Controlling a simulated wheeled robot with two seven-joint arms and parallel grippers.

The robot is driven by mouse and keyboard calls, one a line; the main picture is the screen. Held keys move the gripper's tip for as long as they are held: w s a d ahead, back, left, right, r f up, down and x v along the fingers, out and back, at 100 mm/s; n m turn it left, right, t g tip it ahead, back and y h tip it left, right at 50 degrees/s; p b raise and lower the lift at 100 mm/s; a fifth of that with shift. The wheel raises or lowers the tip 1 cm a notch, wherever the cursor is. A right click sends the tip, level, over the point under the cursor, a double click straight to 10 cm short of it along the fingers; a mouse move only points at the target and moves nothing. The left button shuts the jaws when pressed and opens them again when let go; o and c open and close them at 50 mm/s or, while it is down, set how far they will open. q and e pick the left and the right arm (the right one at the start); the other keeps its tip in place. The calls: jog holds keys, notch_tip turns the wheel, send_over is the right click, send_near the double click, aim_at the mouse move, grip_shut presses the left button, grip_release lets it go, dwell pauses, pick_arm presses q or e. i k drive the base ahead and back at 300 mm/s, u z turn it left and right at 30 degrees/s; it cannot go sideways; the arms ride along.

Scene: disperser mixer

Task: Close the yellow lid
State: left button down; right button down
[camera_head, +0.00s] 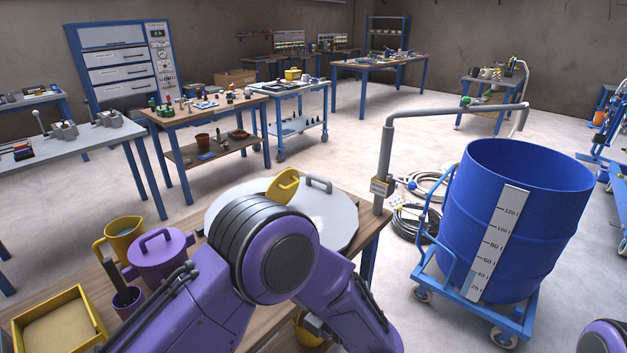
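The yellow lid (283,186) stands tilted up at the back left of a large round grey cover (335,210) on the wooden table. Its lower part is hidden behind the elbow of my purple arm, so I cannot tell how it is attached. A grey handle (319,184) on the cover is just right of it. My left arm reaches in from the bottom and bends in front of the cover. Neither gripper shows. Only a small piece of my other arm is at the bottom right corner.
On the table's left stand a yellow jug (122,242), a lidded purple pot (160,258), a small purple cup (128,300) and a yellow tray (92,310). A large blue drum (520,220) on a wheeled blue frame stands to the right. A grey post (385,160) rises at the table's far corner.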

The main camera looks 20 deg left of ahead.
aim_at(287, 193)
jog(key=u, duration=0.05)
jog(key=i, duration=1.15)
